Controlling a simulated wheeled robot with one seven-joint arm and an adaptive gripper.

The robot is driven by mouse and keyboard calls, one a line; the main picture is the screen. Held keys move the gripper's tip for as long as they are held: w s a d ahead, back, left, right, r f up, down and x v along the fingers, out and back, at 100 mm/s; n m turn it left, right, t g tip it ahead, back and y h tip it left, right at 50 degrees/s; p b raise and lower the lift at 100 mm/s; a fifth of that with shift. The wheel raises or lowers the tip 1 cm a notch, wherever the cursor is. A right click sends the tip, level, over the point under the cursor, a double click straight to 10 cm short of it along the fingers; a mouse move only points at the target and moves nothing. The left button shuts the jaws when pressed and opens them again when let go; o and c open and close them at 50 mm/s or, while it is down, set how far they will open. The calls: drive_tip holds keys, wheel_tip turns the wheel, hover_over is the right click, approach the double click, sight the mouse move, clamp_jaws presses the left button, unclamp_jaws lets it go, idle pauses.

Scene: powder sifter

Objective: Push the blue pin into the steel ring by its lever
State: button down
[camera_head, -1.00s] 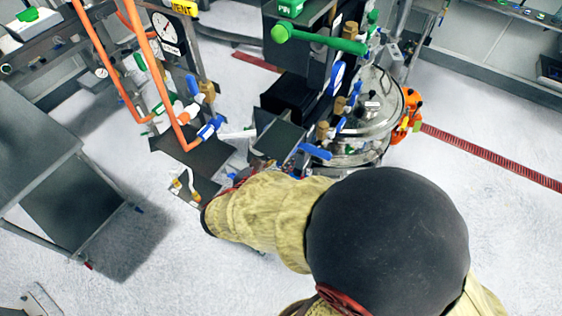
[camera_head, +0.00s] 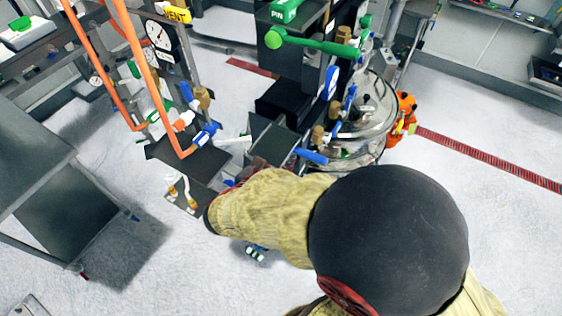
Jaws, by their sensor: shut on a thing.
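A polished steel vessel (camera_head: 372,112) with a round lid and rim stands right of centre. I cannot single out the steel ring for sure. A blue lever (camera_head: 311,157) sticks out to the left beside the vessel, just above my arm. Other blue handles (camera_head: 350,97) sit on brass valves above it. Which of these belongs to the blue pin I cannot tell. My yellow-sleeved arm reaches left across the middle, below the blue lever. My gripper is hidden behind the arm, so its fingers and anything in them do not show.
Orange hoses (camera_head: 150,80) run down to a blue-handled valve (camera_head: 206,133). White floor is open at lower left.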

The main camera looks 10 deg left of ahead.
drive_tip(key=shift+w+d, duration=0.1)
drive_tip(key=shift+w, duration=0.2)
drive_tip(key=c, duration=1.8)
unclamp_jaws()
drive_tip(key=shift+c, duration=0.2)
drive_tip(key=o, duration=0.4)
drive_tip(key=shift+w+r, duration=0.1)
drive_tip(key=shift+s, duration=0.2)
drive_tip(key=v, duration=1.2)
drive_tip(key=shift+c, duration=0.2)
